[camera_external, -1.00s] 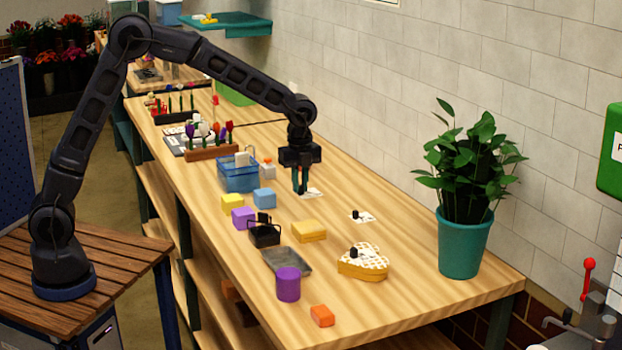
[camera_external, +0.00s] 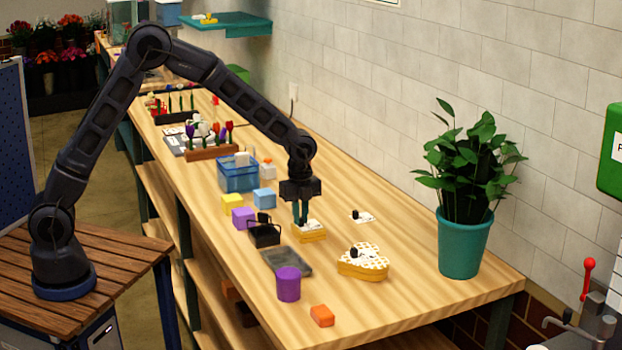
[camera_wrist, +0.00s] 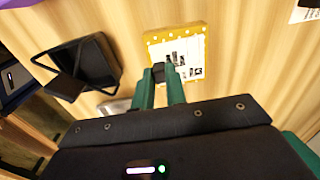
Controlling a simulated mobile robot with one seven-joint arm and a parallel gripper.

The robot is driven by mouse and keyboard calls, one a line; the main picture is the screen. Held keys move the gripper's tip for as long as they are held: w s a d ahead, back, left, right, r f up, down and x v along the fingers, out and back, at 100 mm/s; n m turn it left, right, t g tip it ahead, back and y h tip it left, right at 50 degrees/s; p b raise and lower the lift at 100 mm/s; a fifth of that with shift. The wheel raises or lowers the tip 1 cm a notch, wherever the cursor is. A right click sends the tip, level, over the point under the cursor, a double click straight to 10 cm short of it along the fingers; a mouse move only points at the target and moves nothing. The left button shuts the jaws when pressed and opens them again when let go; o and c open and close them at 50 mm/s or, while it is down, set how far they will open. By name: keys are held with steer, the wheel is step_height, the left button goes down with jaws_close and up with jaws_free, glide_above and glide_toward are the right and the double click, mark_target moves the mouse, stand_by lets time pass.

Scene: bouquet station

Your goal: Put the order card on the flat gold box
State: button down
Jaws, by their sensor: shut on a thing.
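The order card (camera_wrist: 182,52) is white with small dark print and a black knob. My gripper (camera_external: 302,222) is shut on the knob, and its green fingers also show in the wrist view (camera_wrist: 160,76). The flat gold box (camera_external: 312,236) is directly under the card. In the wrist view its dotted yellow rim (camera_wrist: 150,38) shows around the card, which looks within the top's outline. The card is at or very close to the box top; I cannot tell whether it touches.
A black basket (camera_external: 264,236) stands left of the gold box. A heart-shaped box (camera_external: 362,270) and another white card (camera_external: 367,217) are to the right. A grey tray (camera_external: 287,262), purple cylinder (camera_external: 288,285) and orange block (camera_external: 322,316) are nearer. A potted plant (camera_external: 465,240) stands at right.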

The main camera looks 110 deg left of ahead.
mark_target(301, 218)
steer(key=shift+f, duration=0.1)
steer(key=c, duration=1.4)
jaws_free()
steer(key=shift+c, duration=0.2)
step_height(301, 218, up, 12)
steer(key=shift+r, duration=0.2)
